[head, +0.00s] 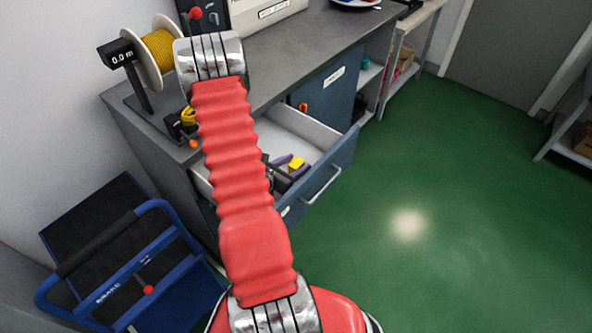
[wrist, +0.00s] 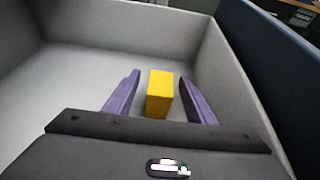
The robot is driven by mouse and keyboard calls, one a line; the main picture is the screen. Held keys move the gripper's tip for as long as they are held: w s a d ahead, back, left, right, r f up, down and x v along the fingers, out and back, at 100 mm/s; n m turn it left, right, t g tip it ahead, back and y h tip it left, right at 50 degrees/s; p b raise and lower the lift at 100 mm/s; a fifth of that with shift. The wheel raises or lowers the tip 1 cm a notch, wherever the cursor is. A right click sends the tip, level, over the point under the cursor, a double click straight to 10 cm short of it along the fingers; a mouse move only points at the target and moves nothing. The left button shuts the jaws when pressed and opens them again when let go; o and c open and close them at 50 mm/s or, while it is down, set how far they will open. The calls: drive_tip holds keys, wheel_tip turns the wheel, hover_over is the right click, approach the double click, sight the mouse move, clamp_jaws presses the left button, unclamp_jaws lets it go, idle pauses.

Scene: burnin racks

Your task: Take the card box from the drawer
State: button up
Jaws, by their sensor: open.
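The card box is a small yellow block (wrist: 160,92) standing on the floor of the open drawer (wrist: 75,72). In the wrist view it shows between the two purple fingers of my gripper (wrist: 158,95), with a gap on each side. My gripper is open. In the head view the drawer (head: 334,170) is pulled out from the grey-topped bench. My red arm hides the left part of the drawer.
The drawer's walls stand close around my gripper. A bench top (head: 290,55) lies above, with a yellow cable spool (head: 160,50) at its left end. Green floor (head: 450,200) is clear at the right.

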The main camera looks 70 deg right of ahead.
sight(295, 164)
idle(0.4)
drive_tip(key=c, duration=1.2)
drive_tip(key=shift+o, duration=0.2)
drive_tip(key=shift+r, duration=5)
